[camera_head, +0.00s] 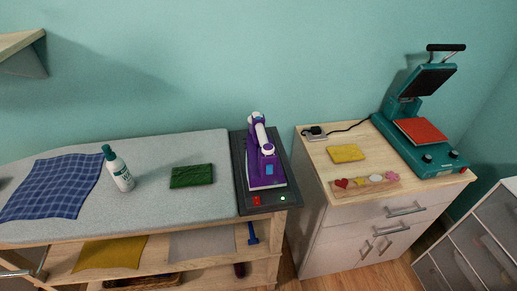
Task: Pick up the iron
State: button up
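A purple and white iron (265,168) stands on a dark rectangular pad (239,160) at the right end of the grey-topped ironing table (210,153). Its white and purple handle faces up. A red and a green light show on the pad's front edge. My gripper is not in view.
A white and teal bottle (120,172), a folded green cloth (192,176) and a blue checked cloth (53,187) lie or stand left of the iron. Right, across a gap, a wooden cabinet (312,168) bears a teal heat press (419,146). A shelf (20,45) juts out upper left.

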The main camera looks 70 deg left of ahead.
aim_at(256, 162)
jog(key=u, duration=0.45)
jog(key=i, duration=0.6)
jog(key=u, duration=1.15)
jog(key=i, duration=0.4)
jog(key=u, duration=0.4)
